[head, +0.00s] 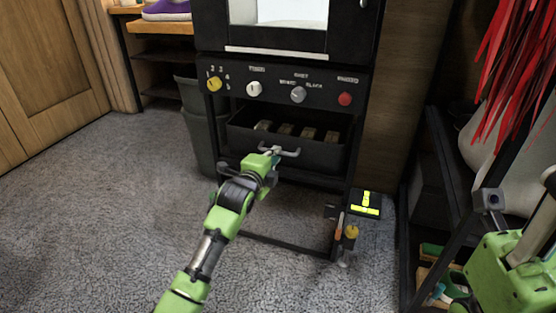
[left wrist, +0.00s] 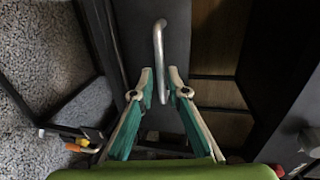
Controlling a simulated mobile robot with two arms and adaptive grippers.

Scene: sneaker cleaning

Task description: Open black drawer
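The black drawer (head: 285,148) sits low in a black cabinet, under a panel of knobs. Its top is open to view, and several brownish blocks show inside. A silver bar handle (head: 287,152) is on its front. My left gripper (head: 272,156) is at the handle's left part. In the left wrist view the handle (left wrist: 159,40) runs between the two fingertips (left wrist: 160,72), which stand apart with a narrow gap beside the bar. A green part of my right arm shows at the right edge; its fingers are not visible.
Grey bins (head: 201,130) stand left of the cabinet. A small black and yellow device (head: 366,204) is at its lower right. A dark rack (head: 445,165) and red strands (head: 515,45) are on the right. Carpet (head: 110,190) at left is clear.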

